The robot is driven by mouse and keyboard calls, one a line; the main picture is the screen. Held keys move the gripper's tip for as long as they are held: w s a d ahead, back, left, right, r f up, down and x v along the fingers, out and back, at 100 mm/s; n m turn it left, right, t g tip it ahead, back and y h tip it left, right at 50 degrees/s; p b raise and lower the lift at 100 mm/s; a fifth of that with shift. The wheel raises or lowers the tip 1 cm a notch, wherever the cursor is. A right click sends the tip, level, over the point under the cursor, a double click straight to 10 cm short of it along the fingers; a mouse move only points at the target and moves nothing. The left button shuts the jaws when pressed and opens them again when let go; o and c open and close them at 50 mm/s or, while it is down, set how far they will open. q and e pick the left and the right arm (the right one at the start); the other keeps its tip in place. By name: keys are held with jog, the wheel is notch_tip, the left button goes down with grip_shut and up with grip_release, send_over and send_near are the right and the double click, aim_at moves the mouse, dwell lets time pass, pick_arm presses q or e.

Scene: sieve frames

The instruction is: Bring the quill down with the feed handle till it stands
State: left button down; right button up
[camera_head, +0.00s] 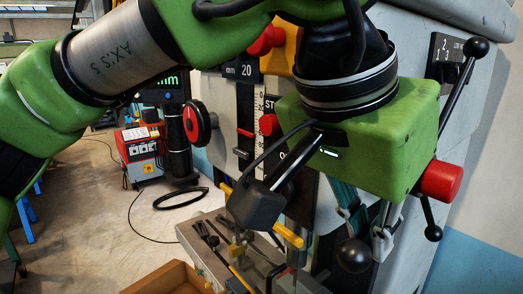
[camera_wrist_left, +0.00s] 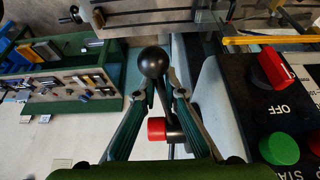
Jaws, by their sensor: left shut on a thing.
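The feed handle has a red hub (camera_head: 441,180) on the right side of the machine, with dark arms ending in black ball knobs. One knob (camera_head: 478,47) points up right and one (camera_head: 433,233) points down. A third black knob (camera_head: 353,256) is at my left gripper (camera_head: 368,236). In the left wrist view, the gripper (camera_wrist_left: 158,90) is shut on this handle arm just below its knob (camera_wrist_left: 153,62), with the red hub (camera_wrist_left: 157,128) behind. The quill is hidden behind my arm and cannot be made out. My right gripper is not in view.
A depth scale (camera_head: 261,112) with a red pointer (camera_head: 245,132) is on the machine front. The machine table (camera_head: 215,237) lies below, with a wooden box (camera_head: 165,278) beside it. A red OFF switch (camera_wrist_left: 277,66) and green START button (camera_wrist_left: 279,148) sit close right of the gripper.

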pick_arm(q)
jog(key=shift+s+f, duration=0.1)
jog(key=shift+f, duration=0.35)
jog(key=shift+d+f+p, duration=0.1)
jog(key=shift+f+p, duration=0.3)
jog(key=shift+f, duration=0.4)
jog(key=shift+r+p, duration=0.2)
jog(key=shift+p, duration=0.2)
jog(key=shift+f, duration=0.1)
dwell(0.3)
jog(key=c, duration=2.2)
grip_release()
jog(key=shift+o, duration=0.2)
